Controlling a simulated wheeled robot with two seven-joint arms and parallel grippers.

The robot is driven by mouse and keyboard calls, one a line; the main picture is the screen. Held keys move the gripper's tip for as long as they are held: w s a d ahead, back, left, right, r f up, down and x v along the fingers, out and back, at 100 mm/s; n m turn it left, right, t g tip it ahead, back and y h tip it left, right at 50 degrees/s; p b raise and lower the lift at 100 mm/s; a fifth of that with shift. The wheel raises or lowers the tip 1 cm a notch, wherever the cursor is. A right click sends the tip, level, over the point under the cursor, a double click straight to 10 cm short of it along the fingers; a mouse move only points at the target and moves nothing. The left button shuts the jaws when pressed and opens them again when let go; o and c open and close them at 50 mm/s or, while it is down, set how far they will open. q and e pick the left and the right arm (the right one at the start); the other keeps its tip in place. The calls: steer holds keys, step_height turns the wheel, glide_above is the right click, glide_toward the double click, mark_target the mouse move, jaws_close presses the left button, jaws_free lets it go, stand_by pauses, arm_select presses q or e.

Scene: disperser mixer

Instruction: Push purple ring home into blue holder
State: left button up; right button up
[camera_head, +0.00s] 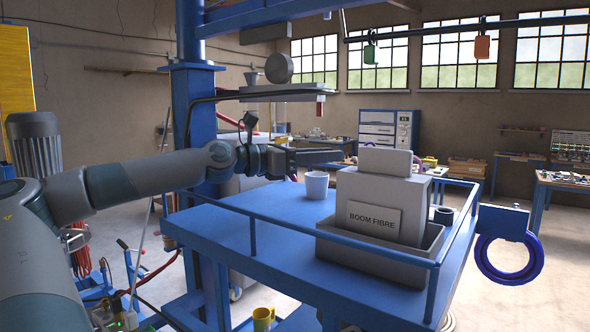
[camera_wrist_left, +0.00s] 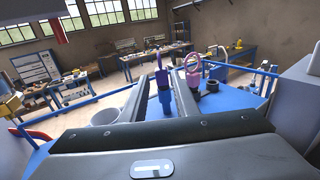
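A violet-blue ring (camera_head: 508,262) hangs under a blue bracket-like holder (camera_head: 503,222) beyond the table's right rail in the head view. I cannot tell how deeply it sits in it. In the left wrist view a pinkish-purple loop (camera_wrist_left: 193,63) stands past the fingers; I cannot tell whether it is the same ring. A blue upright piece with a purple top (camera_wrist_left: 164,98) shows between the fingers there. My left gripper (camera_head: 335,157) reaches right above the blue table, fingers apart and empty, well left of the ring. My right gripper is out of view.
A grey BOOM FIBRE sack (camera_head: 388,190) in a grey tray (camera_head: 335,248) stands between my left gripper and the ring. A pale cup (camera_head: 316,186) stands below the gripper, and a dark cup (camera_head: 443,215) behind the sack. Blue rails (camera_head: 350,247) edge the table.

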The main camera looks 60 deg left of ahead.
arm_select(q)
steer(key=b+v, duration=0.3)
steer(key=v, duration=0.4)
steer(key=shift+s, duration=0.1)
stand_by(1.2)
